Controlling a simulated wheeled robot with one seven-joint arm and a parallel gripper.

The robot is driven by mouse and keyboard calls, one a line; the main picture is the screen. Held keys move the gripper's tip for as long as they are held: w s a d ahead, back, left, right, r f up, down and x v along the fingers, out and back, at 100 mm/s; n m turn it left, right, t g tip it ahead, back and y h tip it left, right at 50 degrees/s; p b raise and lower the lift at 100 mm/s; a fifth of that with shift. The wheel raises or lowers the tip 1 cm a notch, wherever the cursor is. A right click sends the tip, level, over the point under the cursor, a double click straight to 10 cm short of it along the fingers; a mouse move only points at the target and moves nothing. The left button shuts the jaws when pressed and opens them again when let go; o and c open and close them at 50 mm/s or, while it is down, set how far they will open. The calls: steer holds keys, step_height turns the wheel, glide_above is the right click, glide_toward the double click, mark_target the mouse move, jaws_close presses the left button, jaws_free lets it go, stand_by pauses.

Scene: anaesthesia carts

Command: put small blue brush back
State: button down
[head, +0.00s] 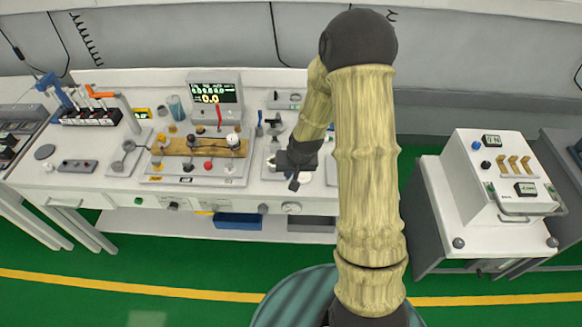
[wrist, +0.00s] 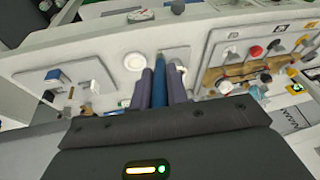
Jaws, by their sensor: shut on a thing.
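My gripper (head: 297,160) is over the right part of the bench in the head view, beside the board with knobs. In the wrist view, its two purple-grey fingers (wrist: 161,84) are shut on a slim blue thing (wrist: 159,72), which looks like the small blue brush. The blue piece runs lengthwise between the fingers; its far end is hard to make out. The brush cannot be made out clearly in the head view. A black rack (head: 92,118) with blue and white upright items stands at the bench's left back.
A white display box (head: 215,95) stands at the bench's back. A board with a wooden strip (head: 200,147) and knobs lies left of my gripper. An orange-topped post (head: 103,94) stands by the rack. A white cart (head: 490,190) is at right, with green floor between.

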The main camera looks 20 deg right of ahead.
steer(key=s+a+f+n+y, duration=0.1)
steer(key=s+f+n, duration=0.1)
steer(key=f, duration=0.9)
steer(key=shift+s+f+b, duration=0.35)
steer(key=shift+s+b, duration=0.05)
steer(key=shift+s, duration=0.45)
steer(key=shift+w, duration=0.15)
